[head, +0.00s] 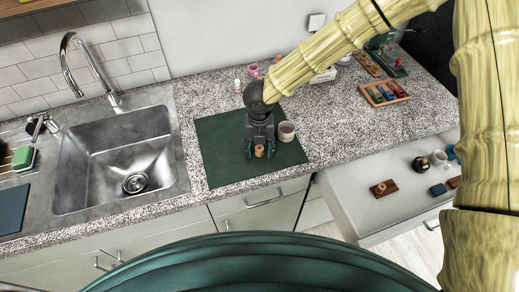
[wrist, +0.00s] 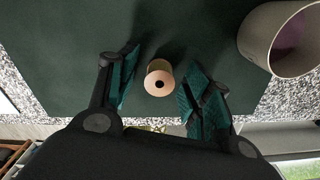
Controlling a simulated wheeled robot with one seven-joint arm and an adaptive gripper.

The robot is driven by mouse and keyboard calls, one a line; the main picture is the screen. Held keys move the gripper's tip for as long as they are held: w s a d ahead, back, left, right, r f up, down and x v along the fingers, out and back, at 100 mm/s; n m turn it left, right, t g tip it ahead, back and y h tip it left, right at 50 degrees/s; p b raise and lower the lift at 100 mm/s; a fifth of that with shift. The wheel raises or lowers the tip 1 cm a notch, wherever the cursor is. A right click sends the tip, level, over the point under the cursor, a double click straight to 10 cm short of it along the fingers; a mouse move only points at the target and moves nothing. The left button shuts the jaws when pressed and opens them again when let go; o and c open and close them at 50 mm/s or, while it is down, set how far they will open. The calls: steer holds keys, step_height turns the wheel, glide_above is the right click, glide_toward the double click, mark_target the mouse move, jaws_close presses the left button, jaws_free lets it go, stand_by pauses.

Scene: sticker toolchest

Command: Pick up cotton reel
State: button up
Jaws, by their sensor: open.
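The cotton reel (wrist: 159,78) is a small light-wood spool with a dark centre hole. It stands on the dark green mat (head: 222,163). In the head view the reel (head: 259,150) shows between the fingertips near the mat's front part. My gripper (head: 260,152) points down over the mat with its fingers spread. In the wrist view my gripper (wrist: 157,95) has one teal-padded finger on each side of the reel, with a gap on both sides. Its height relative to the reel is hard to tell.
A sink (head: 120,160) lies to the left. A tray of coloured items (head: 386,92) stands at the back right. An open drawer (head: 395,185) sticks out at right.

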steer(key=c, duration=0.8)
